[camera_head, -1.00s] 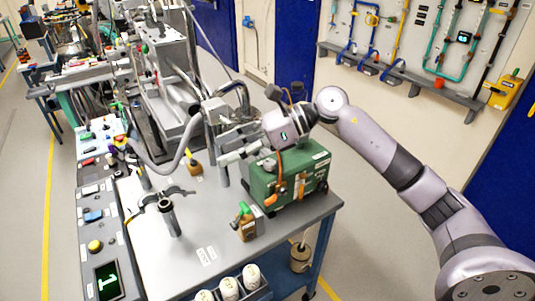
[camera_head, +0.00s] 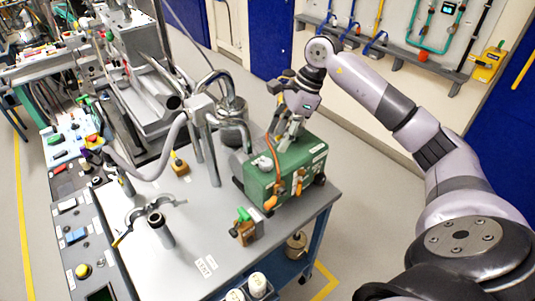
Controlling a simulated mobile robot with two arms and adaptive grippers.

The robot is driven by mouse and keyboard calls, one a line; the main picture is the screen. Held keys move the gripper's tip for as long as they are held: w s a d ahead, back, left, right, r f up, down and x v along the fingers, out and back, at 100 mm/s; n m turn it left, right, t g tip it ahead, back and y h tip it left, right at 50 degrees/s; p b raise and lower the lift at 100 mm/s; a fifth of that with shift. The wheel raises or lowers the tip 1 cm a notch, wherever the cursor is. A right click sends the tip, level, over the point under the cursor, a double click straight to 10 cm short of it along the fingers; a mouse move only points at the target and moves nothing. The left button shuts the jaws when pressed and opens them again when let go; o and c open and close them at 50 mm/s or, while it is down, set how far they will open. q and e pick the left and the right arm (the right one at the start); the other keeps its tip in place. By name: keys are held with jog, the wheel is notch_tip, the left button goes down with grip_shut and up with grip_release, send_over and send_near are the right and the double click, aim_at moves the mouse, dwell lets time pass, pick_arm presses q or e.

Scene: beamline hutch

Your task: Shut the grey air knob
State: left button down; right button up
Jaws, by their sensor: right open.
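A green box-shaped unit (camera_head: 287,175) stands at the right side of the grey table. A small pale grey knob-like part (camera_head: 262,162) sits on its top left; I cannot tell for sure that it is the grey air knob. My right gripper (camera_head: 287,138) is open and points down over the top of the green unit, just right of and behind that part. I cannot tell whether its fingers touch the unit. My left gripper is not in view.
An orange hose (camera_head: 275,152) runs down the unit's front-left side. A brown block with a green handle (camera_head: 245,226) stands in front. Bent metal pipes (camera_head: 205,130) rise behind and left. The front middle of the table (camera_head: 185,265) is clear.

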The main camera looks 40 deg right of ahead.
aim_at(266, 162)
jog(key=p+x, duration=0.1)
jog(key=x, duration=0.4)
jog(key=shift+w+a+f+p, duration=0.1)
jog(key=shift+a+f+p, duration=0.1)
jog(key=shift+p, duration=0.2)
jog(key=shift+p+x, duration=0.3)
jog(key=shift+x, duration=0.7)
jog(key=shift+a+f, duration=0.1)
jog(key=shift+f, duration=0.55)
jog(key=c, duration=1.1)
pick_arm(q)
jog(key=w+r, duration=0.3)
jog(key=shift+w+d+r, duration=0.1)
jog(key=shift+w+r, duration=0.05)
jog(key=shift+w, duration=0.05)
